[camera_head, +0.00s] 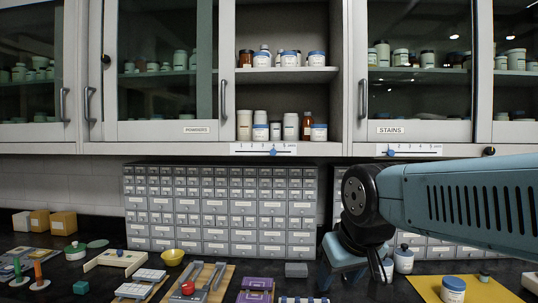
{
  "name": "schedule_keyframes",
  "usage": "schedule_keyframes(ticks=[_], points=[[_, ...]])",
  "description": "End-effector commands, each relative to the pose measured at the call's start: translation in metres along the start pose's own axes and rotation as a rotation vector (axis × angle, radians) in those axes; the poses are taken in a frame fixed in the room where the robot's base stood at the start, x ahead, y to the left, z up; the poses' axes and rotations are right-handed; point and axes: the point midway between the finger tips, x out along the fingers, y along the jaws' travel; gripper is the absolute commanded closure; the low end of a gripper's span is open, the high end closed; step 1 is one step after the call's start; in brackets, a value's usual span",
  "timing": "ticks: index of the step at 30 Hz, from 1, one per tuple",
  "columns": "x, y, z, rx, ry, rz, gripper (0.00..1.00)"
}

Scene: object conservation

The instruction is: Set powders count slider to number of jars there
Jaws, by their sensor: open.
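A cabinet door at left carries the POWDERS label (195,130). The open cabinet section beside it holds several jars on an upper shelf (289,59) and several on a lower shelf (274,127), mostly white, some with blue lids, plus brown ones. The white count slider strip (245,148) is below this section; its blue knob (273,153) sits a little right of the strip's middle. Its digits are too small to read surely. My gripper (356,281) is open, low over the counter at centre right, well below the slider and apart from it. Its inner side is partly hidden.
A second slider (425,149) lies under the STAINS label (390,130), its knob near the left end. Grey drawer units (220,208) stand below. The counter holds a yellow bowl (172,257), trays, and a jar (453,290) on a yellow mat (492,291).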

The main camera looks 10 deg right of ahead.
Motion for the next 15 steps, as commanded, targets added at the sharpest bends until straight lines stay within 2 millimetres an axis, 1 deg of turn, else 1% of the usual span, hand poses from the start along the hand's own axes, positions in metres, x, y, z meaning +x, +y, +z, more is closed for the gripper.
schedule_keyframes(ticks=[1,2,5,6,8,9,11,12,14,15], points=[[0.002,0.011,-0.014,-0.021,0.031,0.020,0.48],[0.003,0.017,-0.025,-0.040,0.059,0.037,0.48],[0.004,0.041,-0.074,-0.130,0.177,0.114,0.48],[0.003,0.051,-0.098,-0.177,0.235,0.150,0.48],[0.002,0.067,-0.134,-0.257,0.320,0.206,0.48],[0.000,0.076,-0.157,-0.314,0.375,0.242,0.48],[-0.003,0.088,-0.190,-0.404,0.457,0.295,0.48],[-0.004,0.094,-0.212,-0.468,0.508,0.328,0.48],[-0.007,0.102,-0.242,-0.566,0.584,0.374,0.48],[-0.009,0.105,-0.262,-0.633,0.633,0.402,0.48]])
